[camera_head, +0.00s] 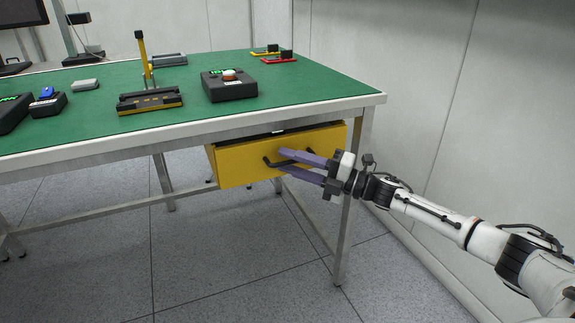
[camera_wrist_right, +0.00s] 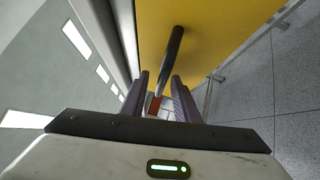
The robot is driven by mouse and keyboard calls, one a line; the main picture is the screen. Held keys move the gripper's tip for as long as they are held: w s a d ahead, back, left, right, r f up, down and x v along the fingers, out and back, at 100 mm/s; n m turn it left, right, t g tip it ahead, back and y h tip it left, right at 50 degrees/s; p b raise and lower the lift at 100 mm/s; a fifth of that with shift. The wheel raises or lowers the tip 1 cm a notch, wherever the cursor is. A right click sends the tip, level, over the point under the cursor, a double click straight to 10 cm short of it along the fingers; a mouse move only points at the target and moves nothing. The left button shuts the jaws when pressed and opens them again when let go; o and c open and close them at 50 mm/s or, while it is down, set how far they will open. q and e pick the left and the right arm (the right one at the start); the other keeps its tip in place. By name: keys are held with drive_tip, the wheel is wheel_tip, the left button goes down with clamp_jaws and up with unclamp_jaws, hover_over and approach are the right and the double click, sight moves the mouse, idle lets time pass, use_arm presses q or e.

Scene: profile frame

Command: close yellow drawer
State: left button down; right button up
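The yellow drawer (camera_head: 235,168) hangs under the green-topped table and sticks out a little past its front edge. Its side shows at the left and a narrow opening shows along its top. A black bar handle (camera_head: 268,162) is on its front. My right gripper (camera_head: 283,160) is at the handle, its purple fingers apart, one above the other in the head view. In the right wrist view the handle (camera_wrist_right: 174,50) runs in line with the gap between the fingers (camera_wrist_right: 160,85), and the yellow front (camera_wrist_right: 215,40) fills the top. Contact with the handle cannot be told. My left gripper is out of view.
The table (camera_head: 330,85) carries a black box (camera_head: 229,88), a black and yellow stand (camera_head: 150,100) and several small devices. A metal table leg (camera_head: 343,235) stands just behind my right gripper. A pale wall (camera_head: 420,100) is at the right. The floor in front is clear.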

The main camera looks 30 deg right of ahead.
drive_tip(key=shift+a, duration=0.15)
use_arm(q)
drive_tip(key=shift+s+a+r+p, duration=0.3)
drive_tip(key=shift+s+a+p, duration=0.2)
drive_tip(key=shift+p, duration=0.3)
use_arm(e)
drive_tip(key=v, duration=1)
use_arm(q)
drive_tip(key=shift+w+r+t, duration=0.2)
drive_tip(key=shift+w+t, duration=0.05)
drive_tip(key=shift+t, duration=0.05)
use_arm(e)
drive_tip(key=shift+s, duration=0.1)
